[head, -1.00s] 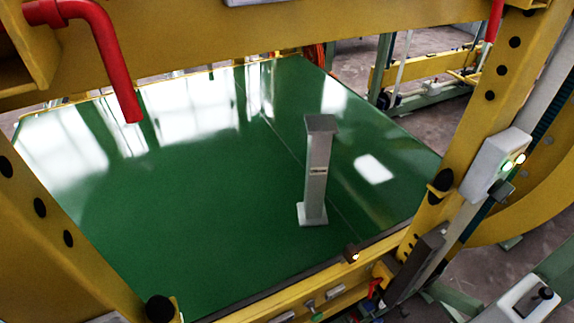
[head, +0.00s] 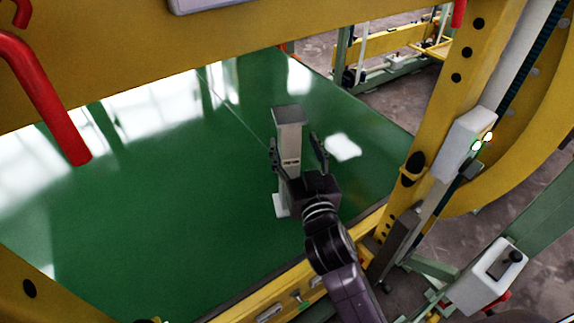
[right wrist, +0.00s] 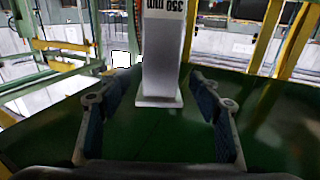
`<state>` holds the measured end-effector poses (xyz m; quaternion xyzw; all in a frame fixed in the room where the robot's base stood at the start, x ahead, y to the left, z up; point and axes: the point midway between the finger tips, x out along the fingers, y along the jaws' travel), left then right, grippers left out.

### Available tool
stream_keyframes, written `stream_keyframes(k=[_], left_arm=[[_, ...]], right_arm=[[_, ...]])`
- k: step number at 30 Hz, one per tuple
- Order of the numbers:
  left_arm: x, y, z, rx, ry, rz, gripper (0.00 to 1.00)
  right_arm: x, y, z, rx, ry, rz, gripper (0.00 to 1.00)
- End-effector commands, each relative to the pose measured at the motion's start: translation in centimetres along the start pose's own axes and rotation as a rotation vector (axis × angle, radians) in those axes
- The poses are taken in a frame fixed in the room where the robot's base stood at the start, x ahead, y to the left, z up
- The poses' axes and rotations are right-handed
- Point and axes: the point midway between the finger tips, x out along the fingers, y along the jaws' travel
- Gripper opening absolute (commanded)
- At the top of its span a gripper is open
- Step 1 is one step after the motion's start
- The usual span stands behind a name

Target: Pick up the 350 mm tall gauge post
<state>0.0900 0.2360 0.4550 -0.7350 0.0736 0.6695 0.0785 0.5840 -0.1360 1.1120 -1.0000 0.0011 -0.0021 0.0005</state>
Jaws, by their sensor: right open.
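The gauge post (head: 289,150) is a tall light-grey column with a wider cap and a flat foot, standing upright on the green plate (head: 150,220) in the head view. My right gripper (head: 297,152) is open. In the head view its two fingers appear on either side of the post, and the gripper body covers part of the post's lower half. In the right wrist view the post (right wrist: 163,55) stands beyond and between the spread fingers (right wrist: 160,112), with one flared end and part of a "350 mm" marking showing. No finger contact is visible. My left gripper is not in view.
A yellow frame surrounds the plate, with a beam (head: 240,45) above and an upright (head: 445,110) at the right. A red bent pipe (head: 45,100) hangs at the left. The plate left of the post is clear.

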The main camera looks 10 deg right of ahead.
Motion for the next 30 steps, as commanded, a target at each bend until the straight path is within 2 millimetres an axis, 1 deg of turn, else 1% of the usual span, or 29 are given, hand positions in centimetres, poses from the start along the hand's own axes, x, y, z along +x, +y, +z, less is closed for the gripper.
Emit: stream_keyframes(k=[1, 5, 9, 13, 17, 23, 30], left_arm=[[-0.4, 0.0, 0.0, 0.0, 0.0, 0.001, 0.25], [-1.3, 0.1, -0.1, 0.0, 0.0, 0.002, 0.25], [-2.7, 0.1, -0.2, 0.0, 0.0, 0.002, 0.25], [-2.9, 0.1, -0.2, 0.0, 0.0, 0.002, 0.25], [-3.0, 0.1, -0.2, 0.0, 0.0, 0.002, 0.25], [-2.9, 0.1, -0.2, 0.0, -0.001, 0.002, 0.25], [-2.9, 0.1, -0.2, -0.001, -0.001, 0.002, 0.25]], right_arm=[[0.6, 0.0, -0.3, -0.002, 0.001, 0.0, 0.58], [1.9, -0.1, -0.7, -0.002, 0.0, 0.0, 0.58], [3.9, -0.1, -1.2, -0.003, -0.002, 0.0, 0.58], [5.3, -0.1, -0.8, -0.002, -0.002, 0.001, 0.58], [5.9, -0.1, -0.7, -0.002, -0.003, 0.001, 0.58], [5.9, -0.1, -0.6, -0.001, -0.003, 0.001, 0.58], [5.9, -0.1, -0.6, -0.001, -0.004, 0.001, 0.32]])
